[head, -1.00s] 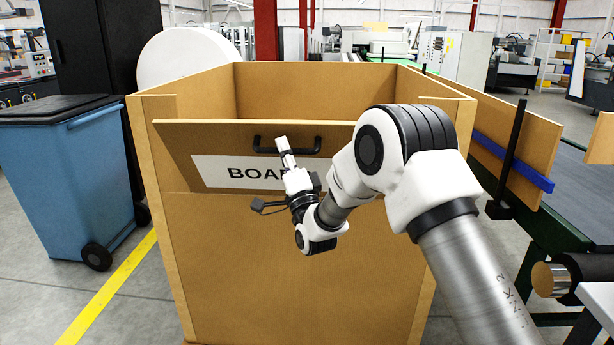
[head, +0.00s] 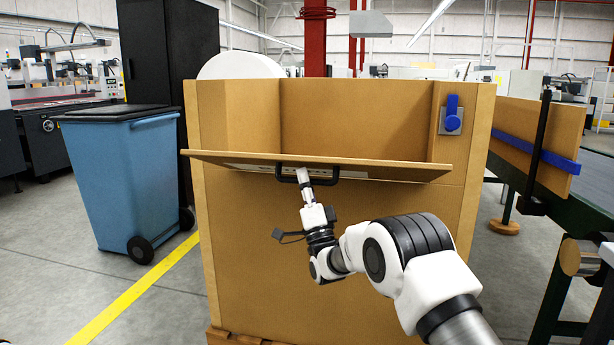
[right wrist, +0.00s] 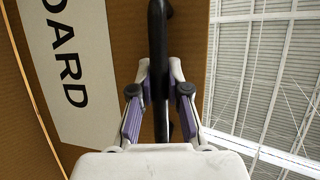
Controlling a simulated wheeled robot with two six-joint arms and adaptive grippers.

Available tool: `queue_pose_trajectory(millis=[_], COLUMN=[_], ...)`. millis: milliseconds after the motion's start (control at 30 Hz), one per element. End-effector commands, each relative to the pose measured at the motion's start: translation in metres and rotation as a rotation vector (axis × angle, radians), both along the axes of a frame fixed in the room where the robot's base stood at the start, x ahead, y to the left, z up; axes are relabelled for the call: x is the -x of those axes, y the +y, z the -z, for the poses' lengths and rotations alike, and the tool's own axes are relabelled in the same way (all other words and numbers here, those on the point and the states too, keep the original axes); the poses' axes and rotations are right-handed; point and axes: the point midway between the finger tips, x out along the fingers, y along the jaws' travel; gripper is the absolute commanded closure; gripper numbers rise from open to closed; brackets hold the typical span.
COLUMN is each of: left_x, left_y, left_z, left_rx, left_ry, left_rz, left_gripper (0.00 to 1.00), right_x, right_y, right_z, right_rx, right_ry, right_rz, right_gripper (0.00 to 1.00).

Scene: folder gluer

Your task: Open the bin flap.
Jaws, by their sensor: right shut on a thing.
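The large cardboard-brown bin (head: 300,265) stands in the middle of the head view. Its flap (head: 230,159) is tilted outward and down, close to level, and leaves an opening behind it. A black bar handle (head: 345,179) is on the flap's outer face. My right gripper (head: 302,176) is shut on the handle, seen from below the flap's front edge. In the right wrist view the handle (right wrist: 158,60) runs between both fingers, and the flap (right wrist: 105,140) with its white label (right wrist: 70,65) is beside it. My left gripper is not in view.
A blue latch (head: 453,118) is on the bin's right front post. A blue wheeled bin (head: 125,185) with a black lid stands at the left. A conveyor (head: 590,195) with a board runs along the right.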

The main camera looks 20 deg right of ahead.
Motion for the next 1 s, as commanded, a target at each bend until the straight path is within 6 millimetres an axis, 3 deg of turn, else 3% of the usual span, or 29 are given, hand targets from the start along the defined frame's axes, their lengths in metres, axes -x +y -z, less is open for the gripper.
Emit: queue_pose_trajectory(millis=[33,100,333,967,1000], left_x=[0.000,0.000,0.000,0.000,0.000], left_y=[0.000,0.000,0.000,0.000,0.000], left_z=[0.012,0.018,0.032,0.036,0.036], left_rx=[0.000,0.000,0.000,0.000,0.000], left_ry=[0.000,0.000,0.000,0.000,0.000], left_rz=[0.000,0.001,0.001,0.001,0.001], left_gripper=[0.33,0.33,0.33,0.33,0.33], right_x=[0.001,0.002,0.004,0.005,0.004], right_y=[0.001,0.002,0.003,0.004,0.004], right_z=[0.016,0.027,0.053,0.063,0.063], right_rx=[0.001,0.001,0.001,0.002,0.002], right_ry=[0.000,0.000,0.000,-0.002,-0.002], right_rz=[-0.002,-0.002,-0.002,-0.004,-0.004], right_gripper=[1.00,1.00,1.00,1.00,0.71])
